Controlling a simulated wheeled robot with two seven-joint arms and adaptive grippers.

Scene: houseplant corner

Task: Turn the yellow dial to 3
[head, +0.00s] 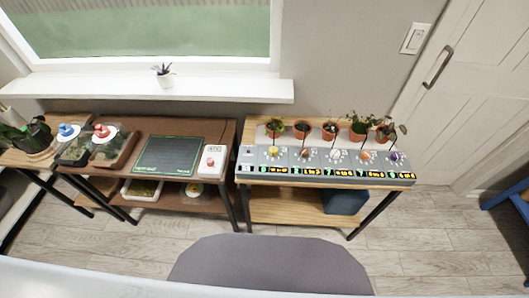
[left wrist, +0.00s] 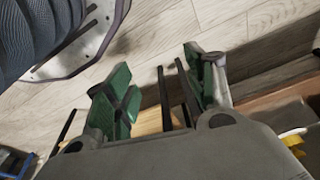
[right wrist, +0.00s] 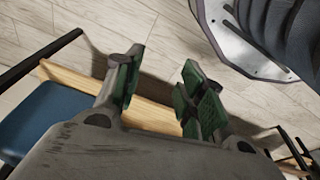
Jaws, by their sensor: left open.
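The yellow dial (head: 273,150) is at the left end of a grey control panel (head: 246,177) on the right-hand table, in the head view. Its pointer setting is too small to read. My left gripper (left wrist: 160,88) shows only in the left wrist view, open and empty, with floor and table legs beyond it. My right gripper (right wrist: 160,86) shows only in the right wrist view, its green-padded fingers apart and empty. Neither gripper is in the head view, and neither touches a dial.
White (head: 335,154), orange (head: 365,155) and purple (head: 394,156) dials are further along the panel. Potted plants (head: 330,131) stand behind it. A left table holds a dark screen (head: 170,154) and a white box with a red button (head: 211,161). A blue bin (head: 345,201) is below.

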